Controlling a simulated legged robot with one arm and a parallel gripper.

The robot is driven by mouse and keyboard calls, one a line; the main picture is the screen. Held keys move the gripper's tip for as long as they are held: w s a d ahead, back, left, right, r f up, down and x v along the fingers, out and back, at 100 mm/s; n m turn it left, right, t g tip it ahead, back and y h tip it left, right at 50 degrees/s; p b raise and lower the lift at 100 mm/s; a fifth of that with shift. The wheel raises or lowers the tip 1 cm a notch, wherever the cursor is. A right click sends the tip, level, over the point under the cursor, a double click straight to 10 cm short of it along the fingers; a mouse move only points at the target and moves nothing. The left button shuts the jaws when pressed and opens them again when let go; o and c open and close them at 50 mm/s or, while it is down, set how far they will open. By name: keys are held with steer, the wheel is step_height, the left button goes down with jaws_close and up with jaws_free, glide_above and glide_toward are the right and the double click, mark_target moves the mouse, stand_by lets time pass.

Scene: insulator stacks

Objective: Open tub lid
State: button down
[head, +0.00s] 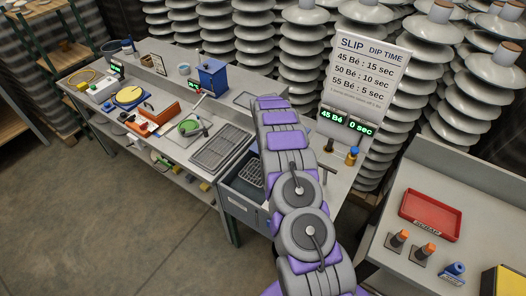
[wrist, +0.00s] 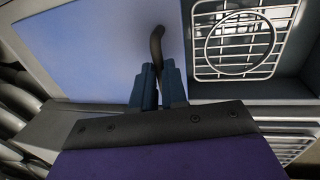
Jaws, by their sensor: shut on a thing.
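In the wrist view, my gripper (wrist: 158,85) has its blue fingers close together on a dark curved handle (wrist: 156,43). The handle stands against a smooth blue-grey panel, which looks like the tub lid (wrist: 90,50). To its right the tub (wrist: 285,88) is uncovered and a wire rack with a round ring (wrist: 237,42) shows inside. In the head view the grey tub (head: 240,207) is set into the bench, with part of its inside visible left of my arm. My arm hides the gripper and most of the lid there.
A drain grid (head: 219,147) lies left of the tub. A red tray (head: 430,214) sits on the right table. Floor at left is clear.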

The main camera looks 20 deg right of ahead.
steer(key=shift+w+d, duration=0.75)
steer(key=shift+d, duration=0.25)
steer(key=shift+w+d, duration=0.7)
steer(key=shift+d, duration=0.3)
steer(key=c, duration=1.2)
jaws_free()
steer(key=shift+o, duration=0.2)
step_height(320, 180, up, 17)
steer(key=s+a+p, duration=0.2)
steer(key=shift+a, duration=0.35)
